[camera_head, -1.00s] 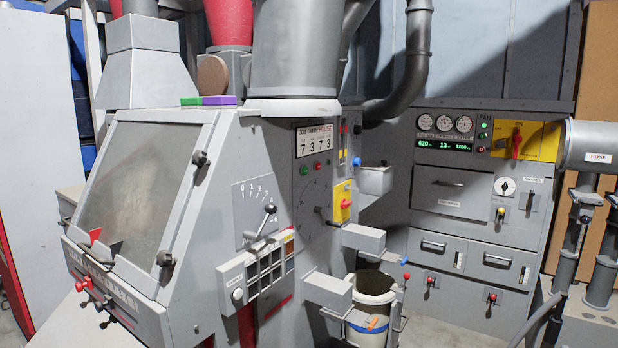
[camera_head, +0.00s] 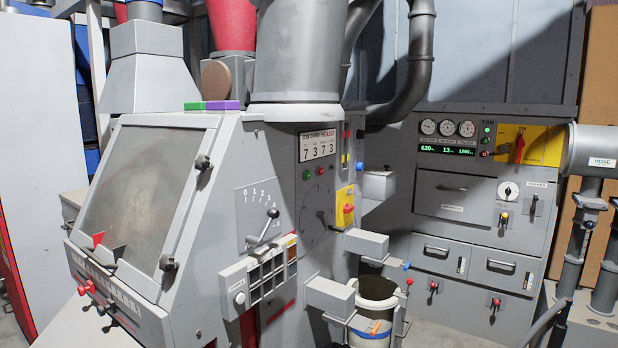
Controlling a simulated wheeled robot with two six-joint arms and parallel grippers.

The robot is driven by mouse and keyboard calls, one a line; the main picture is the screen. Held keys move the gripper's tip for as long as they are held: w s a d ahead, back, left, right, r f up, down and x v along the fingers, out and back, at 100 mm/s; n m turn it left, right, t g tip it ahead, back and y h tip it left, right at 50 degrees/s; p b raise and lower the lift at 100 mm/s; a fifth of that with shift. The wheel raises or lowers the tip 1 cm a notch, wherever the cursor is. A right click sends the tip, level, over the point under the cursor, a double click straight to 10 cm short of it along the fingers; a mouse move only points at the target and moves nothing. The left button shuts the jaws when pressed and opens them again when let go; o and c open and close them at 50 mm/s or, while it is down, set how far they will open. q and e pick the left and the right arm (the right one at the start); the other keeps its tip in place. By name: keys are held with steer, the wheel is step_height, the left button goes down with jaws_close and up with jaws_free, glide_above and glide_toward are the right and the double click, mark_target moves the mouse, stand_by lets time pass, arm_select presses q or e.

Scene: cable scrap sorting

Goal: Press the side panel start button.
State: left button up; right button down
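A grey machine (camera_head: 229,160) with a sloped window fills the left and middle of the view. No label on these buttons is readable, so I cannot tell which is named start. A round pale button (camera_head: 239,298) sits at the left end of a lower box with several dark squares. Neither of my grippers shows in the view, and nothing covers these buttons.
A lever (camera_head: 272,214) on a numbered scale and a red knob on yellow (camera_head: 348,211) stick out nearby. Grey boxes (camera_head: 330,296) jut out above a bucket (camera_head: 377,288). A cabinet (camera_head: 455,220) with gauges stands behind right; a hose stand (camera_head: 590,150) is far right.

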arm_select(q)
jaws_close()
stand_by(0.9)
